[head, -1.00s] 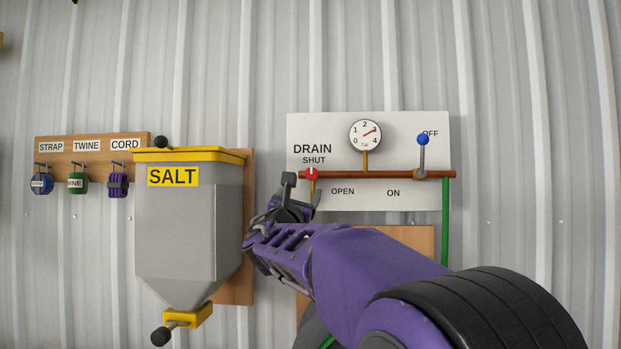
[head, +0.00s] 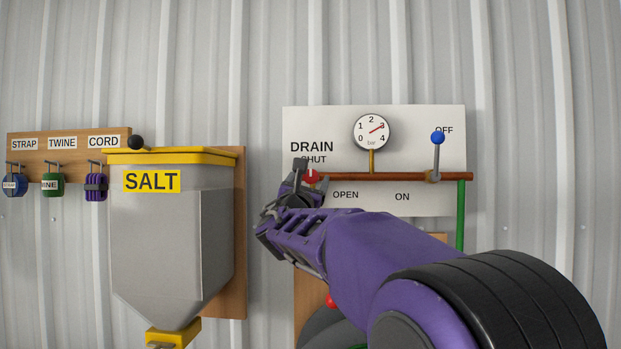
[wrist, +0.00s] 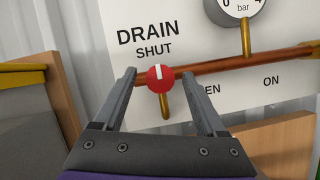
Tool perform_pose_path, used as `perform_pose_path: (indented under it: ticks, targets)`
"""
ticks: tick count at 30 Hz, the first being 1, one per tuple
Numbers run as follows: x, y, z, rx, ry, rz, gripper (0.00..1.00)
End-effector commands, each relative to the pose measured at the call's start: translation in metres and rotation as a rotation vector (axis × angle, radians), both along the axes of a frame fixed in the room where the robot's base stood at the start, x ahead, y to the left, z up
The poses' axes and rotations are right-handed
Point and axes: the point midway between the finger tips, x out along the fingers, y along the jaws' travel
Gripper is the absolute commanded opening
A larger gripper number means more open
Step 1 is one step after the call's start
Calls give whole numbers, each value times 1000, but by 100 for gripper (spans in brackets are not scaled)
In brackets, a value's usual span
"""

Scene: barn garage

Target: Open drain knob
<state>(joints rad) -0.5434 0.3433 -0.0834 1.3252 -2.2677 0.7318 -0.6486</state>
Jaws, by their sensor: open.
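The drain knob (wrist: 160,78) is a round red knob with a white mark, on the left end of the copper pipe under the words DRAIN and SHUT. Its white mark points up toward SHUT. In the head view the knob (head: 312,177) is partly hidden by my gripper. My gripper (wrist: 165,76) is open, with one finger to the left of the knob and one to the right. No clear contact shows. In the head view my gripper (head: 302,175) is at the left end of the pipe.
The white panel (head: 430,119) carries a pressure gauge (head: 371,131) and a blue-tipped lever (head: 437,138) near OFF. The copper pipe (head: 390,177) runs right to a green hose. A grey SALT hopper (head: 170,240) stands close on the left.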

Motion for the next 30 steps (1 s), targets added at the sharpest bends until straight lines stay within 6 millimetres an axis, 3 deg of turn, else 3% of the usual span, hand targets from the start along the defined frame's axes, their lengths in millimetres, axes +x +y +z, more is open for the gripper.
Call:
perform_pose_path:
  ticks: [4,16,30]
  targets:
    - [0,0,0,0,0,0,74]
    - [0,0,0,0,0,0,2]
    - [0,1,0,79,0,1,0]
